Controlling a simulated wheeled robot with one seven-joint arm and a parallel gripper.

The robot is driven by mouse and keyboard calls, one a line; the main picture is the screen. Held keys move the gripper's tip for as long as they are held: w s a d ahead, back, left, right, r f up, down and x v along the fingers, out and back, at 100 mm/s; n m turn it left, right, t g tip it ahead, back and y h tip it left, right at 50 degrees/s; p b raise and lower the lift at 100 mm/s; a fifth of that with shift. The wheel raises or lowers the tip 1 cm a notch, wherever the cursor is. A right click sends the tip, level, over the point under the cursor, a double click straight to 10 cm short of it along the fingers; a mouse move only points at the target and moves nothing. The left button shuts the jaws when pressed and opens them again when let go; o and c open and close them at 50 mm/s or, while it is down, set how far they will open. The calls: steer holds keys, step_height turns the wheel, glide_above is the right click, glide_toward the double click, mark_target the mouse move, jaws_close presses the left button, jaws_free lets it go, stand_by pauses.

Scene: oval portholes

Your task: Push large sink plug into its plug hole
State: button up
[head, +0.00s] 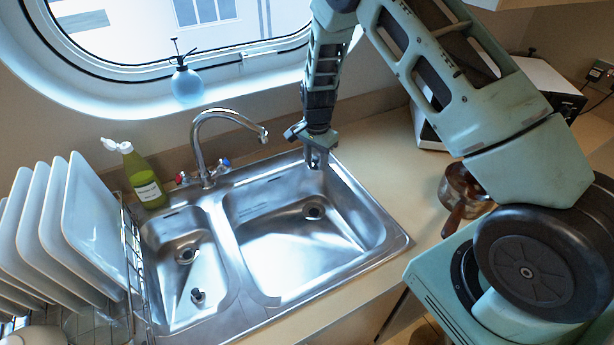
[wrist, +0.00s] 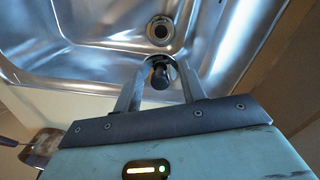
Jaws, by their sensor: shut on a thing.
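My gripper (head: 317,163) is over the back right part of the large sink basin (head: 290,255), above and behind its plug hole (head: 314,211). In the wrist view, my gripper's two fingers (wrist: 158,72) are on either side of the dark large sink plug (wrist: 160,76); they are shut on it. The round plug hole (wrist: 158,31) lies just beyond the plug in that view, uncovered. The plug is held apart from the hole.
The small basin at left has its own drain (head: 186,255) and a small plug (head: 197,297) on its floor. The tap (head: 205,150) stands behind the sink. A green bottle (head: 145,178), racked plates (head: 95,215) and a copper pan (head: 465,190) stand around it.

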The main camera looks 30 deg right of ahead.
mark_target(314, 212)
steer(key=shift+w, duration=0.2)
step_height(314, 212, down, 2)
steer(key=shift+f+b, duration=0.1)
steer(key=shift+b, duration=0.7)
steer(key=shift+f+b, duration=5.85)
steer(key=shift+f, duration=3.8)
